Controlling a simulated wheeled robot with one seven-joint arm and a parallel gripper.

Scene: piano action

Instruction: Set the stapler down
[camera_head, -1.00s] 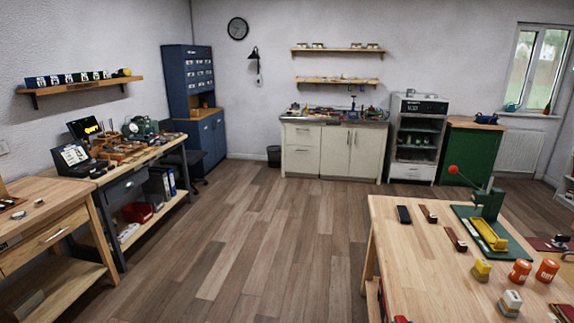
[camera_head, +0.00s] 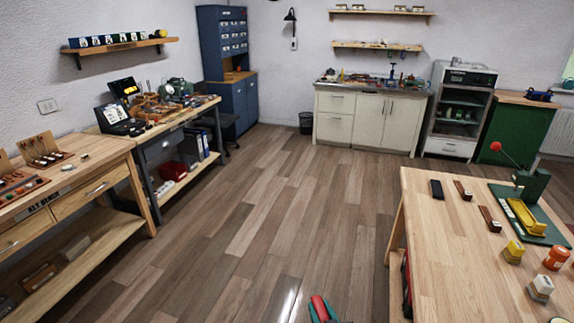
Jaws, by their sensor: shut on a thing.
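A red thing with teal edges (camera_head: 319,307), which I take to be the stapler, shows at the bottom edge in the head view, over the wooden floor. My gripper (camera_head: 324,316) is shut on it, mostly cut off by the lower edge of the picture. The thing is held to the left of the pale wooden table (camera_head: 425,235), clear of its left edge in the picture. The rest of the stapler and my arm are out of view.
Wooden benches (camera_head: 105,172) stand along the left wall. A white cabinet (camera_head: 368,118) stands at the back. The floor (camera_head: 270,220) between is clear.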

